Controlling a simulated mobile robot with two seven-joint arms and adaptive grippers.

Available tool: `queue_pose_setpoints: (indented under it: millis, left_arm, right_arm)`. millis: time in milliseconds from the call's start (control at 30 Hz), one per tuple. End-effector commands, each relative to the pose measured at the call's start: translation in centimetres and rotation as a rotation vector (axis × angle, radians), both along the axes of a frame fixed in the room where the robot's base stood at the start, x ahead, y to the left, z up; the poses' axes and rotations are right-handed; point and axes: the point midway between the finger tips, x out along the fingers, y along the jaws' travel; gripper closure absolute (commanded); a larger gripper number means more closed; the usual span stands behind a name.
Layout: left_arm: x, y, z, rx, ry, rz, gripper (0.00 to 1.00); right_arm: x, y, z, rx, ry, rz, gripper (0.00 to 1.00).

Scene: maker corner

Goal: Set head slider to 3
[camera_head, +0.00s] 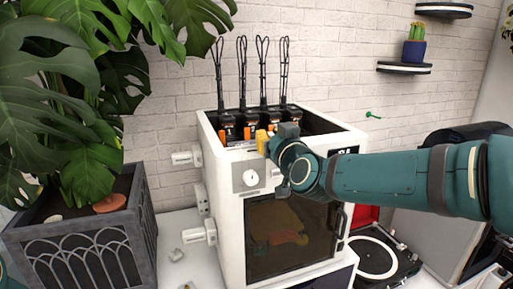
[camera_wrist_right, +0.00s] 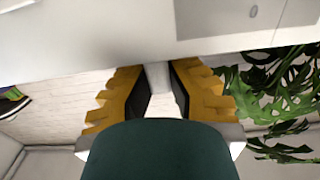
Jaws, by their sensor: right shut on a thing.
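The white printer (camera_head: 222,215) stands mid-view with several black-and-orange print heads (camera_head: 250,128) along its open top. My right gripper (camera_head: 262,144) is at the printer's upper front edge, above the grey dial panel. In the right wrist view, its yellow fingers with dark pads (camera_wrist_right: 158,92) are shut on a small white stub, likely the head slider's knob (camera_wrist_right: 157,76), against the printer's white front (camera_wrist_right: 90,40). In the head view the gripper and arm hide the knob, and no scale numbers can be read. My left gripper is not in view.
A white dial (camera_head: 251,177) sits on the grey panel below the gripper. A dark glass door (camera_head: 290,235) is under it. A potted plant (camera_head: 95,235) stands left, with leaves overhead. A record player (camera_head: 372,258) lies to the right. White spool holders (camera_head: 187,157) jut from the printer's left side.

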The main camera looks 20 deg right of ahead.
Motion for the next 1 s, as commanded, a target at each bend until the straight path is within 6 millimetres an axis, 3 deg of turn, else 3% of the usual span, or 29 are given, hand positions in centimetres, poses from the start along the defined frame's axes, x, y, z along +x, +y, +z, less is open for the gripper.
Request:
queue_pose_setpoints:
  millis: [133,467,500,567,1000]
  left_arm:
    - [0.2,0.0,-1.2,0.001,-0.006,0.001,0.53]
    - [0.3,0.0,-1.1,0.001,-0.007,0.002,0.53]
    - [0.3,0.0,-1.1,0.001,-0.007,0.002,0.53]
    - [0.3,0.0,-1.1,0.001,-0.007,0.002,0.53]
    - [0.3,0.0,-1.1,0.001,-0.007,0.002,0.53]
  right_arm:
    - [0.0,-1.5,0.0,0.000,-0.004,-0.004,1.00]
    - [0.0,-1.7,0.2,-0.001,-0.003,-0.002,1.00]
    - [0.0,-1.7,0.2,-0.001,-0.003,-0.002,0.75]
    - [0.0,-1.7,0.2,-0.001,-0.002,-0.001,0.54]
    - [-0.7,-1.7,0.1,-0.001,0.000,-0.001,0.52]
